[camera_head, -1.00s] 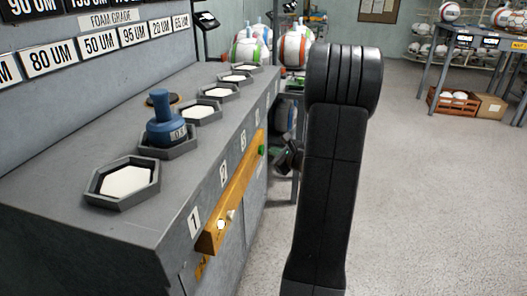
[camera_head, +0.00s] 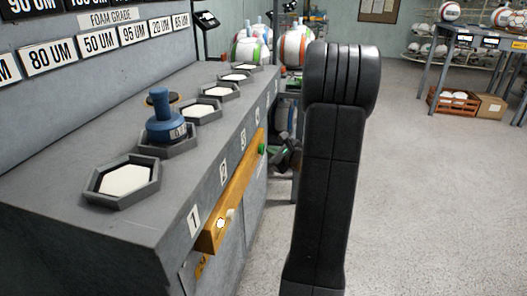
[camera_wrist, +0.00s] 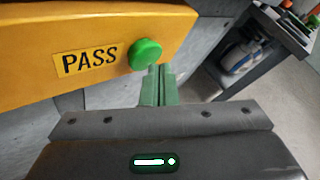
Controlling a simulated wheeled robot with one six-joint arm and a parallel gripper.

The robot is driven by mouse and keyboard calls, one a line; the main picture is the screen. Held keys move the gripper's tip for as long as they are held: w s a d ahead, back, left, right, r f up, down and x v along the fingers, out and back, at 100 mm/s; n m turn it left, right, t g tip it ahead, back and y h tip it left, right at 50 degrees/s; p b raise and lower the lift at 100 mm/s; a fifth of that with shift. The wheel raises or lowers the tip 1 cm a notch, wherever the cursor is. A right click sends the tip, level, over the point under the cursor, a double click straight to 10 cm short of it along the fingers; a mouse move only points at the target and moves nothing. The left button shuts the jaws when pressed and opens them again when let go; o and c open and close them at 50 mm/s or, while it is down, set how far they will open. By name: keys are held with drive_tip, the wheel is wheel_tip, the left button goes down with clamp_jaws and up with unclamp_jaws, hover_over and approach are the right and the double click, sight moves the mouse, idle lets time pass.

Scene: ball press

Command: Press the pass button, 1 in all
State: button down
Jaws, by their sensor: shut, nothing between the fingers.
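The green pass button (camera_wrist: 145,54) sits on a yellow-orange panel (camera_wrist: 30,72), just right of the black PASS label (camera_wrist: 88,61), in the wrist view. It also shows small in the head view (camera_head: 262,149), at the far end of the yellow strip on the bench front. My gripper (camera_wrist: 157,72) is shut and empty, its green-tinted fingers just below and slightly right of the button in the wrist view. I cannot tell whether the tips touch the button. In the head view my arm hides most of the gripper.
The grey bench (camera_head: 100,215) carries hexagonal trays, with a blue handled tool (camera_head: 165,121) in one. A white lit button (camera_head: 221,223) is at the strip's near end. A shelf (camera_wrist: 255,60) stands right of the panel in the wrist view.

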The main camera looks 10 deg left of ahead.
drive_tip(key=shift+a, duration=0.5)
idle(0.7)
drive_tip(key=shift+d, duration=0.9)
drive_tip(key=shift+d, duration=2.5)
